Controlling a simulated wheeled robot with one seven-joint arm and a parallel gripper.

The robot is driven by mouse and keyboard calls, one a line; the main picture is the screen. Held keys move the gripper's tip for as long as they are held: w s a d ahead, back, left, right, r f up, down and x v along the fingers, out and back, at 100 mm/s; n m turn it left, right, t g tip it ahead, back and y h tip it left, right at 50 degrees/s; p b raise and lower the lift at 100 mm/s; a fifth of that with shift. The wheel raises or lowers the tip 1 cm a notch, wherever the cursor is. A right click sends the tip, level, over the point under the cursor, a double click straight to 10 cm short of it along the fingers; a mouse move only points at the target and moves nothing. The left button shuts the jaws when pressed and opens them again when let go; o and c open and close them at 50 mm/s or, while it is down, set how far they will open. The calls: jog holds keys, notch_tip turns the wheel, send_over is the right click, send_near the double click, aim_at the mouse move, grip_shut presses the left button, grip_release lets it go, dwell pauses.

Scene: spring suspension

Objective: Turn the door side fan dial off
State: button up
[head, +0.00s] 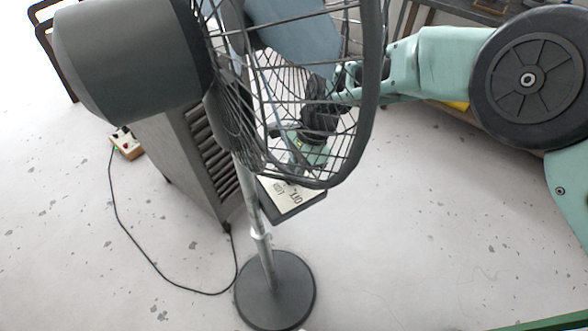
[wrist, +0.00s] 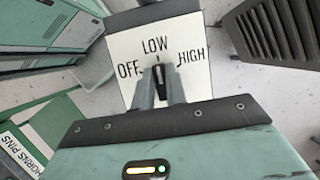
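A grey standing fan (head: 130,55) with a wire cage fills the upper middle of the head view. Its control panel (head: 283,194) is a white plate in a dark frame on the pole. In the wrist view the panel (wrist: 120,48) reads OFF on the left, LOW at the top and HIGH on the right. The dark dial (wrist: 158,74) is in its middle, with its marker toward LOW. My gripper (wrist: 160,86) has its narrow-set fingers on both sides of the dial, apparently shut on it. In the head view my gripper is partly hidden behind the cage.
A grey slatted unit (head: 185,150) stands behind the fan. A black cord (head: 135,245) runs over the floor to a small socket box (head: 126,145). The round fan base (head: 275,292) stands on pale floor. Green cabinets (wrist: 45,35) show in the wrist view.

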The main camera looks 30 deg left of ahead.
grip_shut()
jog(key=shift+f+b, duration=0.1)
jog(key=shift+b, duration=0.2)
jog(key=shift+f+n+h+b, duration=0.1)
jog(key=shift+n+h+b, duration=0.2)
jog(key=shift+n+b, duration=0.4)
jog(key=shift+n+h+b, duration=0.4)
jog(key=shift+n+b, duration=0.7)
jog(key=shift+b, duration=0.05)
jog(key=n+h+b, duration=0.1)
jog(key=n+b, duration=0.1)
jog(key=n, duration=0.1)
jog(key=shift+d+n+h+b, duration=0.1)
jog(key=shift+n+h+b, duration=0.65)
jog(key=shift+n, duration=1.05)
jog(key=shift+w+r, duration=0.1)
jog(key=shift+r, duration=0.1)
